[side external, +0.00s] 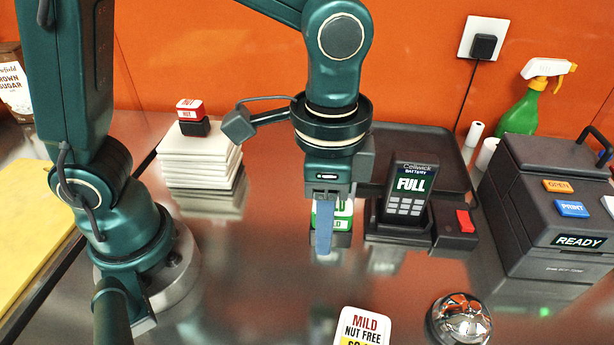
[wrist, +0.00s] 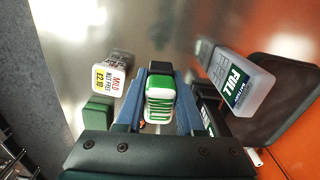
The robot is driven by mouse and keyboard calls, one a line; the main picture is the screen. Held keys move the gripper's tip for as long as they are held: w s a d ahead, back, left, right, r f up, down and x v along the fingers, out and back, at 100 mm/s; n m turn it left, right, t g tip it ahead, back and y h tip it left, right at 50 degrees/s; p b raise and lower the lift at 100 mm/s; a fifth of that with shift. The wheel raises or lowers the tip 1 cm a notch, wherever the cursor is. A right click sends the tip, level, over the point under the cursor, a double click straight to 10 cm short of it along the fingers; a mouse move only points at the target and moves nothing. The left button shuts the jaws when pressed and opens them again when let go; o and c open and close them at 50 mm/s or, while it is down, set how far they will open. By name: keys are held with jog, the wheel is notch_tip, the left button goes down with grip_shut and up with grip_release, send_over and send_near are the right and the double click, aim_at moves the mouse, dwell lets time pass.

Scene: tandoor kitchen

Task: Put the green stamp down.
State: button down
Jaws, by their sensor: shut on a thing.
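The green stamp (side external: 343,214), white and green with part of a word on its side, is between the blue fingers of my gripper (side external: 325,228). One finger hides part of it in the side view. In the wrist view the green stamp (wrist: 160,103) sits between both blue fingers (wrist: 160,118), with a black part at its far end. My gripper is shut on it. The stamp is low over the steel counter, left of the battery terminal. I cannot tell whether its underside touches the counter.
A card terminal (side external: 408,188) stands in its dock at right, before a dark tray (side external: 440,150). A printer (side external: 560,215) is far right. A red stamp (side external: 190,108) tops a white stack (side external: 199,160).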

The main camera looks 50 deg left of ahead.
send_over(368, 288)
jog(key=shift+m, duration=0.3)
notch_tip(368, 288, down, 10)
jog(key=shift+f, duration=0.1)
dwell(0.3)
jog(key=c, duration=0.5)
grip_release()
jog(key=shift+f, duration=0.1)
